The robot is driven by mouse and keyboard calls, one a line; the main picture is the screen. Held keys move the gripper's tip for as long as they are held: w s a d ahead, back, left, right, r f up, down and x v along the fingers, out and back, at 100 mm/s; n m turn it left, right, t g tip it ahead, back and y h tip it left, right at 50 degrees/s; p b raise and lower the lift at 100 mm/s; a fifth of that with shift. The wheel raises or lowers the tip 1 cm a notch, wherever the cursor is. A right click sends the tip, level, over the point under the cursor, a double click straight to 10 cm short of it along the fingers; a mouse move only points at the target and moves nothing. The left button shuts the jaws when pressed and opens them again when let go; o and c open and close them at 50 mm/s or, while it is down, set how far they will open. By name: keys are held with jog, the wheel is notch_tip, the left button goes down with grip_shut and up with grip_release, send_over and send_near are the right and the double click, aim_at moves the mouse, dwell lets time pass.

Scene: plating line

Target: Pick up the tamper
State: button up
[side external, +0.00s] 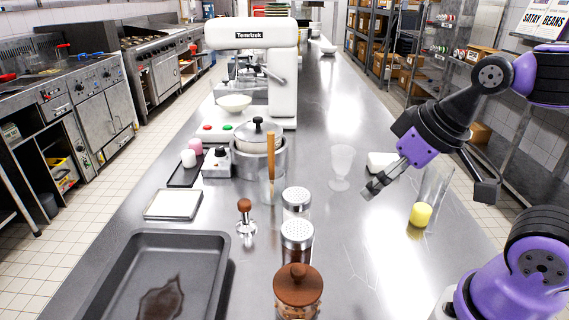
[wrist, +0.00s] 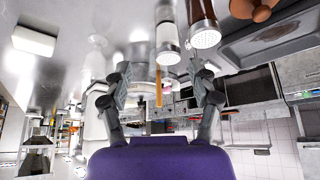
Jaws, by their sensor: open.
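The tamper (side external: 245,217) stands upright on the steel counter, with a brown wooden knob and a shiny metal base. It is left of the shakers in the side view. I cannot make it out surely in the wrist view, where a finger may hide it. My gripper (side external: 373,188) is open and empty above the counter, well to the right of the tamper, with the shakers between them. Its two spread fingers show in the wrist view (wrist: 161,92).
Two shakers (side external: 297,236) and a wooden-lidded jar (side external: 298,290) stand right of the tamper. A dark baking tray (side external: 213,251) lies front left. A pot (side external: 265,163), a wooden-handled utensil (side external: 271,155) and a glass (side external: 341,163) stand behind. The counter's right front is fairly clear.

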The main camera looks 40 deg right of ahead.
jog(key=n+y, duration=0.3)
jog(key=n, duration=0.4)
send_near(245, 202)
jog(key=shift+y, duration=0.3)
jog(key=x, duration=0.4)
jog(key=shift+w+d+f, duration=0.2)
jog(key=shift+w, duration=0.05)
jog(key=x, duration=0.6)
jog(key=shift+s, duration=0.1)
grip_shut()
